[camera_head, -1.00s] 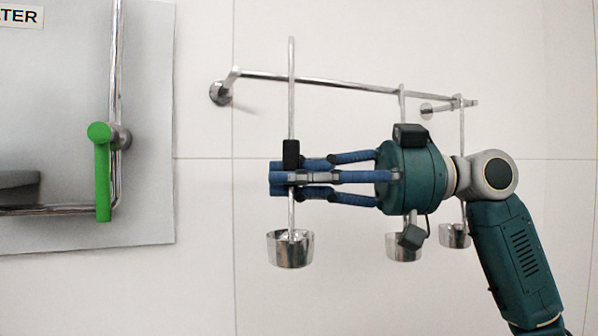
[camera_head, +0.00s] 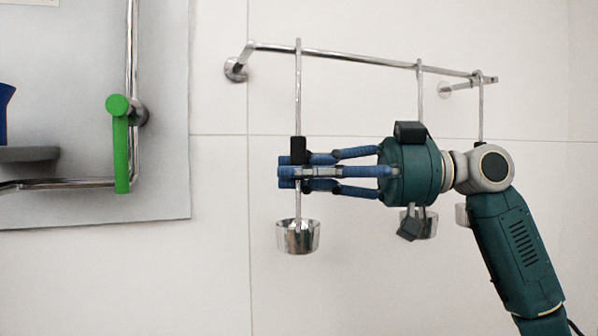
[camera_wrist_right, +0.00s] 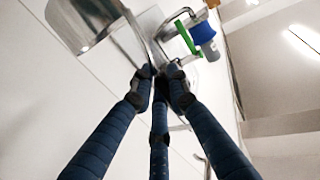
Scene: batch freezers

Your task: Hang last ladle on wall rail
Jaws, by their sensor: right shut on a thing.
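The held ladle (camera_head: 298,90) is a thin metal rod with a round metal bowl at the bottom and hangs upright. My right gripper (camera_head: 291,172) is shut on its lower handle, just above the bowl. The handle's top end overlaps the left part of the wall rail (camera_head: 340,56); I cannot tell whether it is hooked over it. Another ladle (camera_head: 420,90) hangs at the middle of the rail and a third ladle (camera_head: 481,108) near its right end; my right arm partly hides both. The right wrist view shows a metal bowl (camera_wrist_right: 85,22) beside the fingers. My left gripper is not in view.
At the left, a grey panel (camera_head: 80,205) carries a metal tube and a green handle (camera_head: 120,150). A blue item (camera_head: 5,110) stands above a grey ledge (camera_head: 28,154) at the left edge. The wall below the rail's left end is clear.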

